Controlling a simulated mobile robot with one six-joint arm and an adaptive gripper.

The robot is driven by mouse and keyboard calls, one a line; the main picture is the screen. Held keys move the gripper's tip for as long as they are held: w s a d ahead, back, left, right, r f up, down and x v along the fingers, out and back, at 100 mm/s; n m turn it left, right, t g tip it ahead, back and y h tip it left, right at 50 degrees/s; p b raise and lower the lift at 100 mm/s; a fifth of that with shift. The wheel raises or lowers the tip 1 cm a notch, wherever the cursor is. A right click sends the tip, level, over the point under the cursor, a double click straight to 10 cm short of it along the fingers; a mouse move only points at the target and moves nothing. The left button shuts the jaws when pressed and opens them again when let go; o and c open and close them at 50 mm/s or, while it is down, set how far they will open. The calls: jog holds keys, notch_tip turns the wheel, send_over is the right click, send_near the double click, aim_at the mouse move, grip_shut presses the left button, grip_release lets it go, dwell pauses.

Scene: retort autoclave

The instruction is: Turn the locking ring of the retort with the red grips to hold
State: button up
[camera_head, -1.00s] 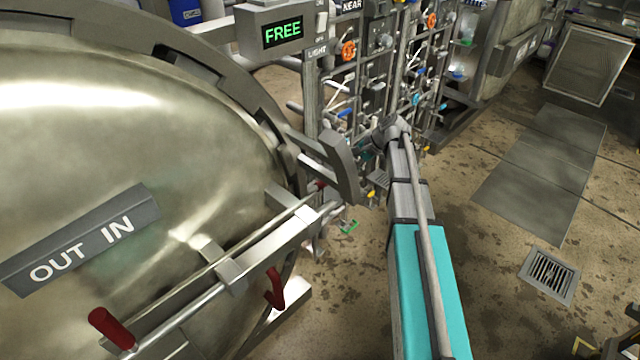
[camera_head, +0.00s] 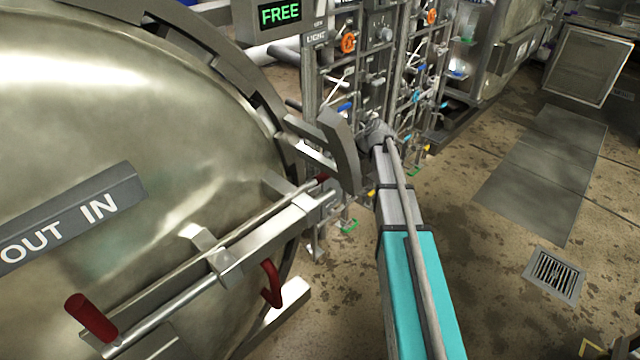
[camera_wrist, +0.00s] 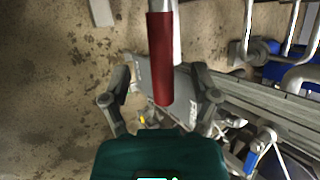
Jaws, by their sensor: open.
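The retort door (camera_head: 130,110) fills the left of the head view, with the grey locking ring (camera_head: 238,82) around its rim. A small red end (camera_head: 321,180) shows beside the grey bracket (camera_head: 342,150). In the wrist view a red grip (camera_wrist: 160,60) reaches down between the fingers of my gripper (camera_wrist: 163,85), which is open. I cannot tell whether they touch. In the head view the bracket hides my fingers.
A display (camera_head: 280,13) above the ring reads FREE. A plate (camera_head: 70,220) on the door reads OUT IN. Pipes and valves with orange (camera_head: 348,43) and blue handles stand behind my arm.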

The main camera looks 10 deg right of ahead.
aim_at(325, 176)
jog(key=shift+b+x, duration=2.35)
jog(key=shift+x, duration=1.1)
grip_shut()
